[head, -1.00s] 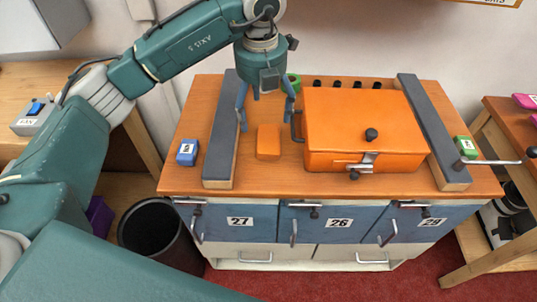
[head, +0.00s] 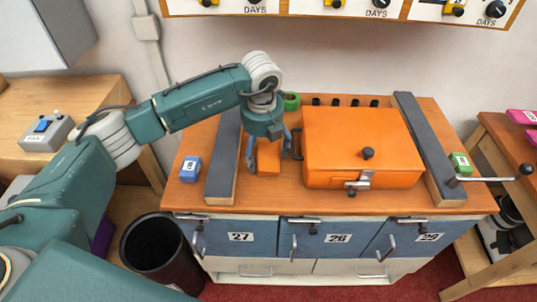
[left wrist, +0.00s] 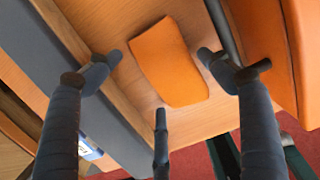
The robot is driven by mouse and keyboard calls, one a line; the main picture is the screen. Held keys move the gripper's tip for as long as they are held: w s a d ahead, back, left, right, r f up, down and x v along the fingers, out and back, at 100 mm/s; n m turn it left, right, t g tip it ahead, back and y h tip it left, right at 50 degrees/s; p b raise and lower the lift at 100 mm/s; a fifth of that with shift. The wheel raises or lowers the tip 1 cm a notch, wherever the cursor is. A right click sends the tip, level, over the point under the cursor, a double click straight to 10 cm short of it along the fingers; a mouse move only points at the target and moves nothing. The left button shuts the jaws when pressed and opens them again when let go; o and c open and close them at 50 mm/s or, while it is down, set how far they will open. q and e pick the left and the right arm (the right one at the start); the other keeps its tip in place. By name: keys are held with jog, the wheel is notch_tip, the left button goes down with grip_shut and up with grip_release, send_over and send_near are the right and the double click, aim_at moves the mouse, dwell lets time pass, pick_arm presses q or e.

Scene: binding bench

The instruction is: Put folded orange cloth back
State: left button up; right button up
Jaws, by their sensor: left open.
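The folded orange cloth (head: 268,159) lies flat on the wooden bench top, between the left dark rail and the orange box. In the left wrist view the cloth (left wrist: 168,62) lies beyond the spread fingers. My left gripper (head: 268,165) is open and empty, pointing down above the cloth, with fingers towards either side of it. It also shows in the left wrist view (left wrist: 160,75). The fingers do not visibly touch the cloth. My right gripper is not in view.
The closed orange box (head: 360,140) with a latch stands close right of the cloth. Dark rails (head: 223,160) flank the work area. Blue drawers (head: 238,238) are below; a black bin (head: 155,245) stands left.

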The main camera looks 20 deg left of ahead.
pick_arm(q)
jog(key=shift+f, duration=0.35)
jog(key=c, duration=0.8)
jog(key=shift+r, duration=0.1)
